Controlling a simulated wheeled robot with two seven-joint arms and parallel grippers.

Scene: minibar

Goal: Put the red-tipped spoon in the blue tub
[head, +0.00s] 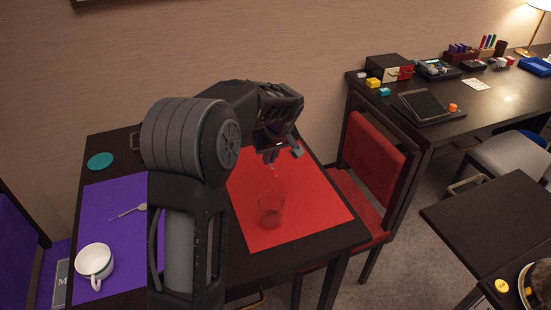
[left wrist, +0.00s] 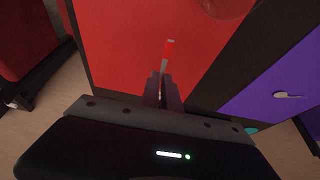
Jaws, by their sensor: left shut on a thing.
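My left gripper (head: 271,156) is above the red mat (head: 308,208). In the left wrist view its fingers (left wrist: 162,88) are shut on the red-tipped spoon (left wrist: 168,52), whose red end sticks out past the fingertips over the mat. In the head view the spoon is mostly hidden by the gripper. No blue tub is clearly seen; a blue tray-like thing (head: 535,66) sits at the far right of the back desk, and I cannot tell if it is the tub. My right gripper is not in view.
A clear glass (head: 271,210) stands on the red mat near my gripper. A purple mat (head: 115,193) holds another spoon (head: 129,211) and a white cup (head: 94,265). A teal coaster (head: 100,160) lies behind. A red chair (head: 374,165) stands right of the table.

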